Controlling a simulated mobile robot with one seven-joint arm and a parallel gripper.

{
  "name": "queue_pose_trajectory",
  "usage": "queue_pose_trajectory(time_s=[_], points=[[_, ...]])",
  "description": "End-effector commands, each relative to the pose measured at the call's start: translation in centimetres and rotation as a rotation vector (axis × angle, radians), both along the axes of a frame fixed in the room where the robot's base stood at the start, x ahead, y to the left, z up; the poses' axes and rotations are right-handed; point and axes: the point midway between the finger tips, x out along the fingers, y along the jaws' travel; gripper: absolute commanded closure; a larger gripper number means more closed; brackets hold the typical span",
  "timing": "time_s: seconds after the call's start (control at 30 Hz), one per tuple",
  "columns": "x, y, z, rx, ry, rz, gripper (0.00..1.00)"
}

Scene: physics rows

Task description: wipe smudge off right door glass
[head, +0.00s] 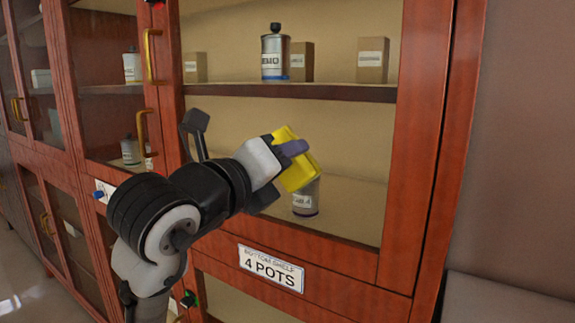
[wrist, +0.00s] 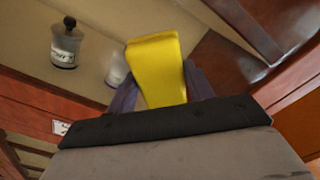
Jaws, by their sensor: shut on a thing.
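My gripper (head: 287,156) is shut on a yellow sponge-like block (head: 299,176), held in front of the right door glass (head: 345,140). In the wrist view the yellow block (wrist: 156,65) stands up between the two dark purple fingers of my gripper (wrist: 160,88). The right door is a red-brown wooden frame (head: 420,140) around a clear pane, with shelves seen through it. I cannot tell whether the block touches the glass. I cannot make out a smudge; part of the pane is hidden behind my arm and the block.
Behind the glass, a labelled can (head: 275,55) and boxes (head: 373,62) stand on the upper shelf. Another can (head: 306,200) stands lower, partly hidden by the block. Brass handles (head: 143,130) stick out at left. A "4 POTS" sign (head: 271,268) is on the rail below.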

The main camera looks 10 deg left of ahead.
Motion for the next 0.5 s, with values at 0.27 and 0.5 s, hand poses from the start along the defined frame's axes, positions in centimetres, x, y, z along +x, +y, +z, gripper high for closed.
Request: queue_pose_trajectory(time_s=[0.27,0.5], points=[[0.8,2.4,-0.1,-0.004,0.002,0.004,0.66],[1.0,3.1,-0.1,-0.003,0.002,0.004,0.66]])
